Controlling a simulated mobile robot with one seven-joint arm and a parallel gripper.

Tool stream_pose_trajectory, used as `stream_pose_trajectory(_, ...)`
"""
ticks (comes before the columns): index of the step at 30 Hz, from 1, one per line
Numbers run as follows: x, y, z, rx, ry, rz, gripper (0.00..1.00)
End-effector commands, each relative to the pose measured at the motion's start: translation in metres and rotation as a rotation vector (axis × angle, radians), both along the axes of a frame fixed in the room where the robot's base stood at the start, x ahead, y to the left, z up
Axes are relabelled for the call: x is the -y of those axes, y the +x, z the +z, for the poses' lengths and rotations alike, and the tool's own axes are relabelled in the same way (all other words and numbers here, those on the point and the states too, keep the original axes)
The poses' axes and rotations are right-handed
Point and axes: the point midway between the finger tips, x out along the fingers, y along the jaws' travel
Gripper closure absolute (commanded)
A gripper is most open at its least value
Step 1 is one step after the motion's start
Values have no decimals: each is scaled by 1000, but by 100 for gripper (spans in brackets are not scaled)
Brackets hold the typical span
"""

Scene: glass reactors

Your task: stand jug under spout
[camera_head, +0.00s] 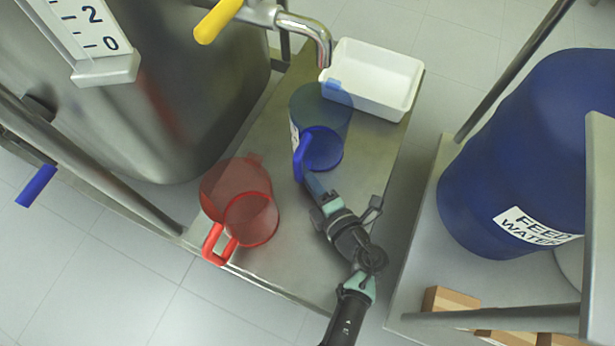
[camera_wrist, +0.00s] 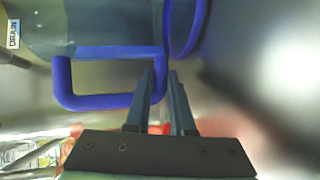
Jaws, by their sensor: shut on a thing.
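A see-through blue jug (camera_head: 322,118) with a darker blue handle (camera_head: 301,155) is upright over the metal shelf, just below and in front of the chrome spout (camera_head: 318,35). I cannot tell whether its base touches the shelf. My gripper (camera_head: 311,182) is at the handle's near end and shut on it. In the wrist view the handle (camera_wrist: 92,101) passes by my gripper's fingers (camera_wrist: 166,88), and part of the jug's body (camera_wrist: 110,20) shows above. A red see-through jug (camera_head: 236,195) with a red handle stands on the shelf at the left.
A white tray (camera_head: 398,72) lies behind the blue jug. The spout has a yellow lever (camera_head: 217,20). A steel tank (camera_head: 150,110) stands at the left. A blue feed water drum (camera_head: 535,150) and wooden blocks (camera_head: 446,300) are on another stand at the right. The shelf's front (camera_head: 285,270) is bare.

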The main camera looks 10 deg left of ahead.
Motion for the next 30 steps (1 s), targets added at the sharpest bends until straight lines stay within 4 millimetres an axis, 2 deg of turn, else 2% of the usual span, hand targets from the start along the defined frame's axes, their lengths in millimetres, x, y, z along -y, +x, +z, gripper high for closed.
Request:
stream_pose_trajectory(8, 0, 0, -2, 2, 1, 0, 100)
stream_pose_trajectory(9, 0, 0, -1, 0, 1, 0, 71)
stream_pose_trajectory(13, 0, 0, -1, 0, 0, 0, 49)
stream_pose_trajectory(24, 1, -1, 4, 0, 0, -1, 49)
stream_pose_trajectory(30, 19, -28, 16, -3, 2, -4, 49)
